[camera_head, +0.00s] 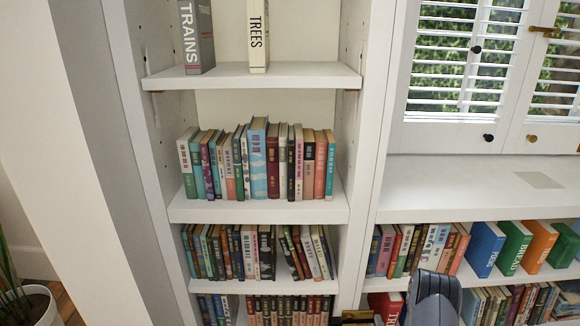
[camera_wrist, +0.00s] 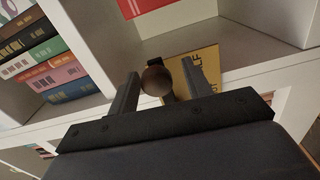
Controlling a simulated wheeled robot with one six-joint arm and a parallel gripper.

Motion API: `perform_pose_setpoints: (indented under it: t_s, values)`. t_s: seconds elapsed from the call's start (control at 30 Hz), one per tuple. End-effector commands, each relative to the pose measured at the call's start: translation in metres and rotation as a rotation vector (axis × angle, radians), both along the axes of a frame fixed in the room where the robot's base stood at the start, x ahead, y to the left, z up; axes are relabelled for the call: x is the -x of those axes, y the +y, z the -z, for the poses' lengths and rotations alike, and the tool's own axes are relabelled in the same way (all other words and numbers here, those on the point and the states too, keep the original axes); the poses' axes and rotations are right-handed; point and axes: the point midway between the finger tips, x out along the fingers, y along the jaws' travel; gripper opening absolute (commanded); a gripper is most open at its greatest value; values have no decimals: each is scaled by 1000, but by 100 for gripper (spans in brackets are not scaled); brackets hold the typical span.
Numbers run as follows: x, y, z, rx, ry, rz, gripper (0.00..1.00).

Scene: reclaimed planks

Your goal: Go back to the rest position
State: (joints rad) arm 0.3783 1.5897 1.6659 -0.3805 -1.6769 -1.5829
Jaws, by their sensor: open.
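My gripper (camera_wrist: 160,71) shows in the wrist view with its two dark fingers apart. A round, dark brown, knob-like thing (camera_wrist: 155,81) shows between the fingers; I cannot tell whether they touch it. A gold book or panel (camera_wrist: 205,68) with dark lettering lies just beyond the fingers, at a white shelf edge. In the head view, a dark part of my arm (camera_head: 432,303) rises at the bottom edge, in front of the lower right shelves. My fingers are not clear in that view.
A white bookcase (camera_head: 258,75) with several rows of books fills the middle. A white counter (camera_head: 450,190) lies under the shuttered window (camera_head: 465,55) at right. A red book (camera_head: 385,304) stands close to my arm. A potted plant (camera_head: 35,305) is at lower left.

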Motion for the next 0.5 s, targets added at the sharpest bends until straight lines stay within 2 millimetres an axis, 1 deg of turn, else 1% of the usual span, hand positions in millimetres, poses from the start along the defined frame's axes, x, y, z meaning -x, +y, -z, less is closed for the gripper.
perform_pose_setpoints:
  t_s: [0.33,0.37,0.5]
  values:
    - [0,0,-4,42,0,0,47]
    - [3,0,-4,45,2,1,47]
    - [24,-1,-4,44,5,1,47]
